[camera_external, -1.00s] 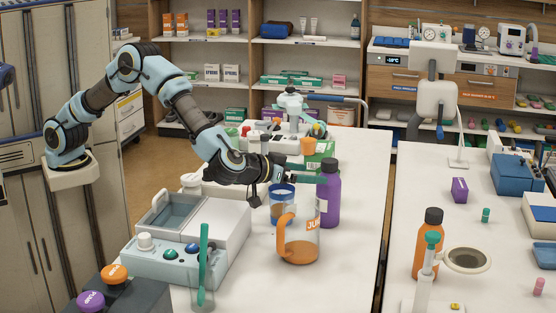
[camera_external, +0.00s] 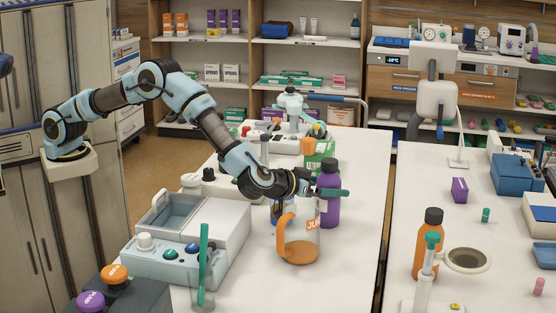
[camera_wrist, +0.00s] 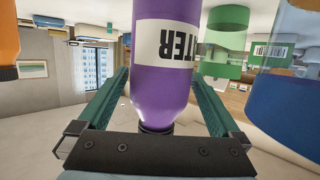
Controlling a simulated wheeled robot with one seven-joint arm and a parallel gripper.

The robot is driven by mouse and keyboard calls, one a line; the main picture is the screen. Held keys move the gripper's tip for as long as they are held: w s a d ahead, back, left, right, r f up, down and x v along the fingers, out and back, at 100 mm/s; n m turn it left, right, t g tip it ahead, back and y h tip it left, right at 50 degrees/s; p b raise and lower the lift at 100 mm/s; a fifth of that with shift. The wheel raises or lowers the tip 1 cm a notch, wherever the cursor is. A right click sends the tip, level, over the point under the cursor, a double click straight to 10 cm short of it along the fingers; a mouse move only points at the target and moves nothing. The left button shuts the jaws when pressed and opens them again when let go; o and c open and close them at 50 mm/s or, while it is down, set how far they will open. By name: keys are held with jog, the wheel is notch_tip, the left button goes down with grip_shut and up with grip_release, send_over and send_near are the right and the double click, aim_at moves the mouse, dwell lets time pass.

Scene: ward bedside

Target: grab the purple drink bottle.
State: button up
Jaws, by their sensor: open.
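The purple drink bottle (camera_external: 329,205) stands upright on the white table, behind and to the right of the clear jug with an orange handle (camera_external: 301,240). In the wrist view the bottle (camera_wrist: 161,85) appears upside down, with its dark neck near the gripper's palm. My gripper (camera_external: 330,192) is at the bottle's upper part. Its green fingers (camera_wrist: 157,90) are open, one on each side of the bottle, with visible gaps between them and it. The far finger is mostly hidden in the external view.
A blue cup (camera_external: 279,209) stands just left of the bottle, partly hidden by my arm. A green-and-white box (camera_external: 318,155) stands behind. A grey-white device (camera_external: 190,245) is at front left. The table right of the bottle is clear.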

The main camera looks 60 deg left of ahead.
jog(key=c, duration=1.6)
